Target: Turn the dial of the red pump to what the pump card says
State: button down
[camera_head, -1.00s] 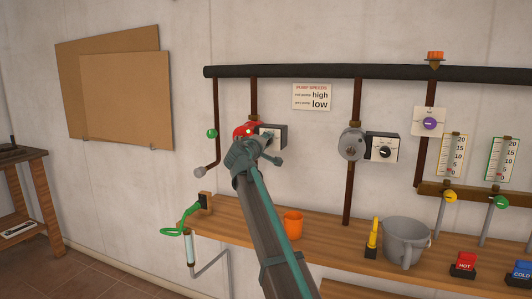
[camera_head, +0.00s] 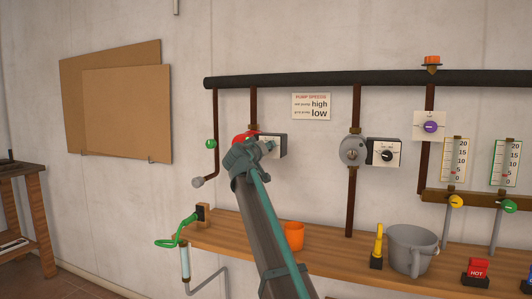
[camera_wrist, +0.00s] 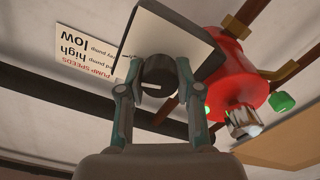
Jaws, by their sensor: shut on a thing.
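The red pump (camera_head: 241,139) is on the pipes at the left of the wall, mostly hidden behind my arm in the head view. In the wrist view the red pump (camera_wrist: 228,72) is at the right, beside its pale dial plate (camera_wrist: 160,45). My gripper (camera_wrist: 155,88) is shut on the dark round dial (camera_wrist: 158,76), one finger on each side. The dial's light mark shows, but its setting cannot be read. The pump card (camera_head: 311,106) reads red pump high, grey pump low; it also shows upside down in the wrist view (camera_wrist: 86,54).
A grey pump (camera_head: 352,150) with its own dial (camera_head: 387,155) is to the right. Below, the wooden shelf (camera_head: 335,254) bears an orange cup (camera_head: 293,236), a grey bucket (camera_head: 411,249) and a yellow-handled item (camera_head: 378,246). A green valve knob (camera_head: 211,144) is left of the pump.

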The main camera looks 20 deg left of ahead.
dwell(0.4)
jog(key=c, duration=0.8)
grip_release()
jog(key=s, duration=1.2)
jog(key=shift+d, duration=0.1)
jog(key=shift+f, duration=0.1)
